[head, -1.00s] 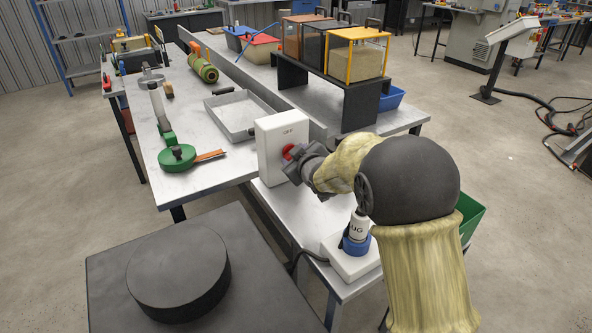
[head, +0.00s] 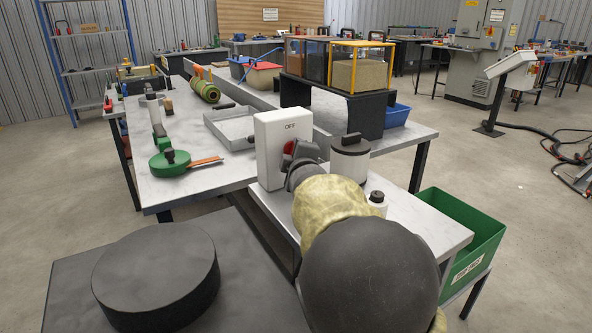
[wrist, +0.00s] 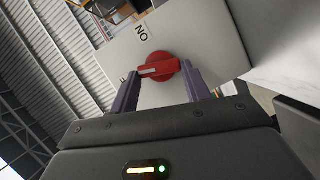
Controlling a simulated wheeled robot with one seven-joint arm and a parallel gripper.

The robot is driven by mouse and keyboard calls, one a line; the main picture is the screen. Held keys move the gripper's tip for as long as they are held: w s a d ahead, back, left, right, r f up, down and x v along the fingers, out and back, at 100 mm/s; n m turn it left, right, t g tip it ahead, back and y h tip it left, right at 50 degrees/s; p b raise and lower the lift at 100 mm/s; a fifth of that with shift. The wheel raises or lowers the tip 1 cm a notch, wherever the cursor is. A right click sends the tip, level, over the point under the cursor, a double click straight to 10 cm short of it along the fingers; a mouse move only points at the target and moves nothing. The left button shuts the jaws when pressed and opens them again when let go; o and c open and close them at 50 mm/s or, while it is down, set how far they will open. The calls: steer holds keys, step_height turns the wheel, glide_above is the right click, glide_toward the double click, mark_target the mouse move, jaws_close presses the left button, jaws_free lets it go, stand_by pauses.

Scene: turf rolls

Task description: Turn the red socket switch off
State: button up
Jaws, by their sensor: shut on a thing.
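The red socket switch is a red rotary knob (wrist: 158,68) on the front of a white box (head: 277,120) marked OFF at its top. In the wrist view, my gripper (wrist: 160,84) has one finger on each side of the knob and is shut on it. The knob's white mark points left, toward a label mostly hidden by the left finger. The ON label (wrist: 146,32) shows above the knob, away from the mark. In the head view, my wrist covers part of the knob.
A white jar with a dark lid (head: 350,157) stands right of the switch box. A grey tray (head: 232,124) and a green tape reel (head: 169,163) lie on the bench to the left. A green bin (head: 468,234) stands right of the near bench.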

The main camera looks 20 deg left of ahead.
steer(key=n+b, duration=0.1)
steer(key=n+t+b, duration=0.1)
steer(key=n+b, duration=0.1)
steer(key=shift+f, duration=0.35)
steer(key=shift+b, duration=0.3)
steer(key=o, duration=1)
steer(key=shift+r, duration=0.1)
steer(key=shift+s, duration=0.15)
steer(key=p+v, duration=0.1)
steer(key=v, duration=0.6)
steer(key=shift+f, duration=0.2)
